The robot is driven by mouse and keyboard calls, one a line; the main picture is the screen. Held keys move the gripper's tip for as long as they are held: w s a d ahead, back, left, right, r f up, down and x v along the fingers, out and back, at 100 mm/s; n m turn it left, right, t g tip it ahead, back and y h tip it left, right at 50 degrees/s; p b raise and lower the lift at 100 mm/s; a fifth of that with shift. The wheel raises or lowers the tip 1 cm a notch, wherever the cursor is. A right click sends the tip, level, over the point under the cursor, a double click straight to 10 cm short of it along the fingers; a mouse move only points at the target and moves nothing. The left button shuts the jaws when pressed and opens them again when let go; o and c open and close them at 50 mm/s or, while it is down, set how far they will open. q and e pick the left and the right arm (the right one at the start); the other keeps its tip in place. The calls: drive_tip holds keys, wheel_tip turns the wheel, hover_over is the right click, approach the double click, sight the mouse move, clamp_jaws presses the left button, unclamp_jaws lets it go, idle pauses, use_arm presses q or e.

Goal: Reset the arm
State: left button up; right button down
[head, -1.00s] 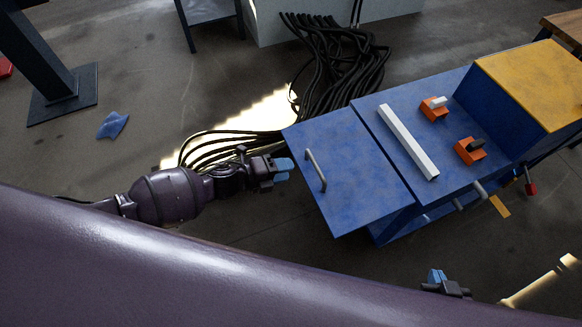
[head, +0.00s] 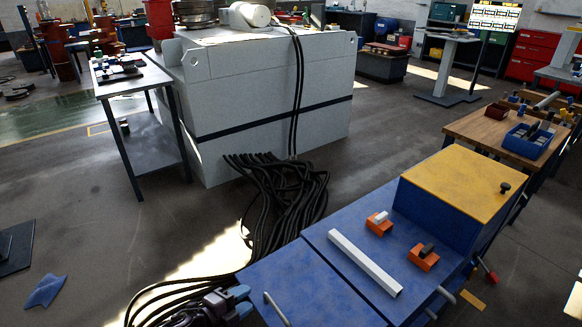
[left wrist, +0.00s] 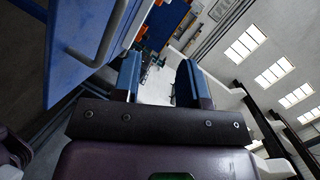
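My left gripper (head: 238,301) is at the bottom edge of the head view, left of the blue machine (head: 262,283). Its blue fingers are close to the metal handle (head: 277,308) on the machine's lid; they look apart from it. In the left wrist view my left gripper (left wrist: 160,78) has its two fingers spread with nothing between them. The handle also shows there at the upper left (left wrist: 104,38), outside the fingers. Most of my left arm is cut off by the head view's lower edge. My right gripper is not in view.
A white bar (head: 365,263) and two orange blocks (head: 378,224) (head: 424,258) lie on the machine, beside its yellow-topped box (head: 460,182). Black cables (head: 275,200) run over the floor by my left gripper. A grey cabinet (head: 230,110) and a workbench (head: 490,130) stand behind.

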use_arm(q)
drive_tip(key=s+a+r+n+t+y, duration=0.2)
drive_tip(key=s+a+r+n+y, duration=0.4)
drive_tip(key=n, duration=0.9)
drive_tip(key=s+a+f+n+g+y, duration=0.1)
drive_tip(key=s+a+f+n+y, duration=0.1)
drive_tip(key=s, duration=0.7)
drive_tip(key=s+a+f+n+g+y+p, duration=0.1)
drive_tip(key=s+a+f+n+y, duration=0.1)
drive_tip(key=s+a, duration=0.5)
drive_tip(key=shift+s+f+n, duration=0.9)
drive_tip(key=shift+s+n, duration=0.1)
drive_tip(key=shift+n, duration=0.2)
